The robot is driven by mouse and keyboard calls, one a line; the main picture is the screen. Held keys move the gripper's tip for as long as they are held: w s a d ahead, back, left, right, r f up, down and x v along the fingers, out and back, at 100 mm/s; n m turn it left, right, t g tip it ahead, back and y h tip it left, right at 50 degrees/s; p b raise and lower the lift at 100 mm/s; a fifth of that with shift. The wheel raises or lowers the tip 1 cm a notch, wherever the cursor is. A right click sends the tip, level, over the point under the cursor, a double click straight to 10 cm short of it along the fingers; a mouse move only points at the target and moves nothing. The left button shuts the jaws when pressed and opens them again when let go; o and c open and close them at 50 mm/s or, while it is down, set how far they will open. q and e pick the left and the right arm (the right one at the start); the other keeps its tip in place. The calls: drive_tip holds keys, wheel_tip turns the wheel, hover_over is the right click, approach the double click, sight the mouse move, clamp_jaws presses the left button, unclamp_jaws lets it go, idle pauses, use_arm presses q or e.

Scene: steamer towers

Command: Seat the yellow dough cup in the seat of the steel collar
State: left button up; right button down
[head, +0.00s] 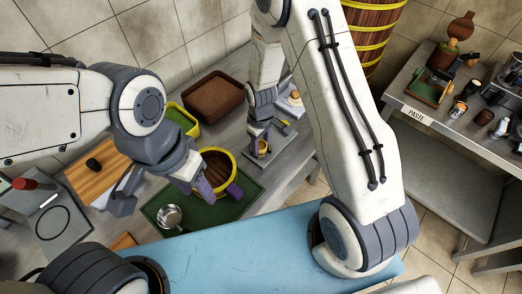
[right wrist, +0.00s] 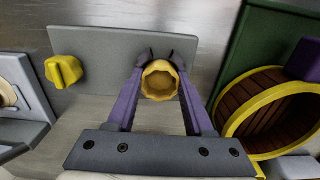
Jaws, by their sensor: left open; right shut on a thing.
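The yellow dough cup (right wrist: 160,80) sits between the purple fingers of my right gripper (right wrist: 162,72), which is shut on it. In the head view the cup (head: 262,146) shows small under my right gripper (head: 262,142), over a grey plate (head: 256,164). I cannot make out the steel collar or its seat; the cup and fingers cover that part of the plate. Whether the cup touches the plate I cannot tell. My left gripper (head: 220,190) is open, with its purple fingers at the yellow-rimmed wooden steamer (head: 230,157).
A yellow knob (right wrist: 62,71) stands on the plate beside the cup. The steamer (right wrist: 236,120) lies close on the right in the wrist view. A green mat (head: 158,205) with a metal pan (head: 171,215), a brown box (head: 213,97) and a yellow-green tray (head: 181,116) are nearby.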

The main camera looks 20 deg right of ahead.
sight(261, 145)
drive_tip(key=shift+f, duration=0.15)
drive_tip(key=shift+c, duration=1)
unclamp_jaws()
wheel_tip(261, 145, up, 10)
drive_tip(key=b, duration=0.1)
drive_tip(key=shift+r+b, duration=0.25)
drive_tip(key=shift+b, duration=0.1)
